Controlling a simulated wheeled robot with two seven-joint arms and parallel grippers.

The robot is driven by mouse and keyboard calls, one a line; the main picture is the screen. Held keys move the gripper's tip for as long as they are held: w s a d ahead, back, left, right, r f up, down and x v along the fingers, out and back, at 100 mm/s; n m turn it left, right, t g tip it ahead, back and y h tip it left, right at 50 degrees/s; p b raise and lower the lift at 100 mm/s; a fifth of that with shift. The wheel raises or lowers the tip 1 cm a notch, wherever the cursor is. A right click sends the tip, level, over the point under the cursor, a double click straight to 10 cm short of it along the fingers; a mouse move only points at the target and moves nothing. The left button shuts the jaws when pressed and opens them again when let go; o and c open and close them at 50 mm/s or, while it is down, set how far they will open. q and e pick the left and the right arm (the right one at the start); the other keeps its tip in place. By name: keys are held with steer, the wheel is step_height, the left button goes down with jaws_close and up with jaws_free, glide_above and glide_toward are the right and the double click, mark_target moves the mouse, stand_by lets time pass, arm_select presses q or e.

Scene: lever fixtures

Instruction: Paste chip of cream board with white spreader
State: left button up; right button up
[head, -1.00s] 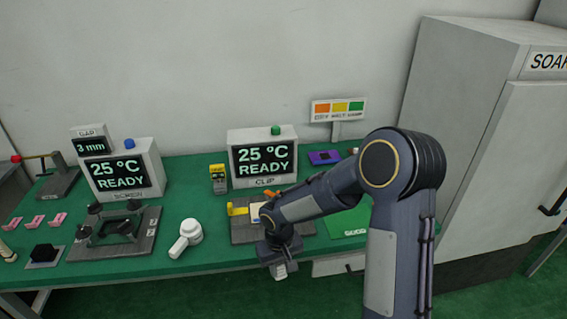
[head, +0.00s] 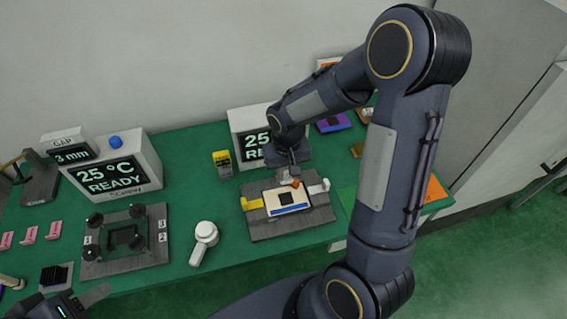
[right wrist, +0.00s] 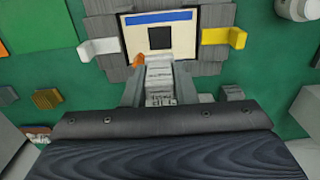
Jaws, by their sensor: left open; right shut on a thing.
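The cream board (head: 273,205) lies on a grey clip fixture (head: 262,227). It has a dark square chip (head: 286,198) and a blue strip along its near edge. It also shows in the right wrist view (right wrist: 133,38), with the chip (right wrist: 160,36). My right gripper (head: 294,171) is shut on a white tool with an orange tip, apparently the white spreader (right wrist: 160,85). The orange tip is at the board's far edge, apart from the chip; whether it touches the board I cannot tell. My left gripper (head: 82,302) is open and empty at the lower left, partly cut off.
Yellow (head: 251,204) and white (head: 319,187) clips flank the board. A white round-headed tool (head: 203,240) lies left of it. Further left are a screen fixture (head: 98,264) and a display box (head: 117,175). The clip display (head: 247,128) stands behind my right arm.

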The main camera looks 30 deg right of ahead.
steer(key=shift+f+b, duration=0.25)
steer(key=shift+b, duration=0.1)
step_height(320, 180, down, 9)
steer(key=b, duration=0.8)
steer(key=shift+f+b, duration=0.25)
steer(key=shift+b, duration=0.1)
stand_by(0.6)
steer(key=shift+d, duration=0.15)
steer(key=shift+d+r, duration=0.1)
steer(key=shift+d, duration=0.35)
steer(key=shift+a, duration=0.15)
steer(key=shift+w+a, duration=0.3)
steer(key=shift+a, duration=0.55)
